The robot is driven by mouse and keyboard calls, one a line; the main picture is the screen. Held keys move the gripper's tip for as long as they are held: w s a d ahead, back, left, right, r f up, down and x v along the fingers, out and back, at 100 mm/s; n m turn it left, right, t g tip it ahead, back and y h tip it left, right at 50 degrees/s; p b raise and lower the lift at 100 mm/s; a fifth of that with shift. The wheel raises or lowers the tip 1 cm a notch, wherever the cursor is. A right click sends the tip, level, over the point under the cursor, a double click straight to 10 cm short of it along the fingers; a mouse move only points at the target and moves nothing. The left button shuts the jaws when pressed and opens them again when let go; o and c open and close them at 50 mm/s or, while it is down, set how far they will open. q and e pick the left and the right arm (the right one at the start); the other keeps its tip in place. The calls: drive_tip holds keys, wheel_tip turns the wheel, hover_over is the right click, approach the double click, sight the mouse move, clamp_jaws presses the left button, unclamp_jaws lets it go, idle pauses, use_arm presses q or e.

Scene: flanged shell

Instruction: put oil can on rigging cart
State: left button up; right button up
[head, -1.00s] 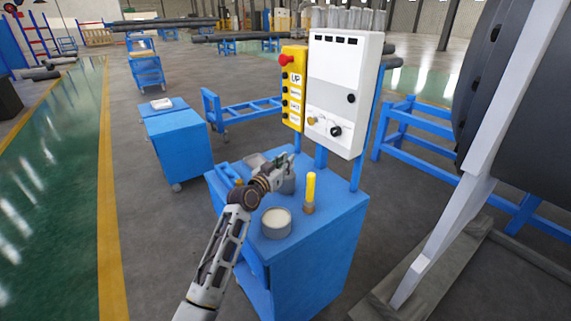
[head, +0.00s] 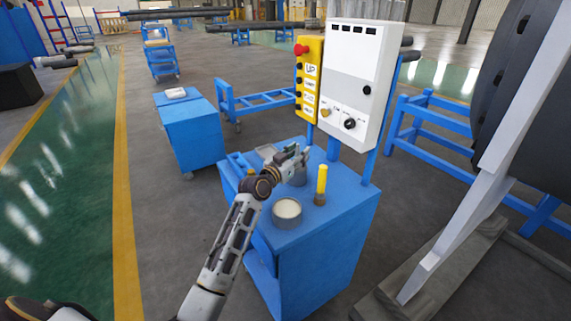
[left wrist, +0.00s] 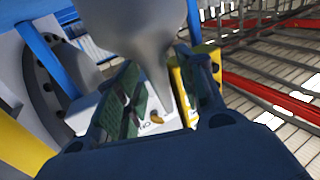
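The oil can (head: 298,177) is grey and partly hidden behind my left gripper in the head view. It stands on the blue cabinet (head: 330,235) below the white control box. In the left wrist view the can's grey body (left wrist: 140,28) fills the top, and its spout reaches down between the fingers. My left gripper (head: 298,154) is at the spout; its fingers (left wrist: 160,100) look open, with background showing on either side of the spout. A separate blue cart (head: 192,138) with a small white item on top stands at left; I cannot tell which is the rigging cart. My right gripper is not in view.
A round pale-topped tin (head: 287,213) and a yellow-handled tool (head: 321,184) stand near the gripper. The white control box (head: 352,85) and yellow pendant (head: 309,80) rise behind. A grey slanted stand (head: 470,205) is at right.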

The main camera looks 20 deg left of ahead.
use_arm(q)
drive_tip(key=v, duration=1.2)
idle(0.4)
drive_tip(key=shift+s, duration=0.15)
idle(0.8)
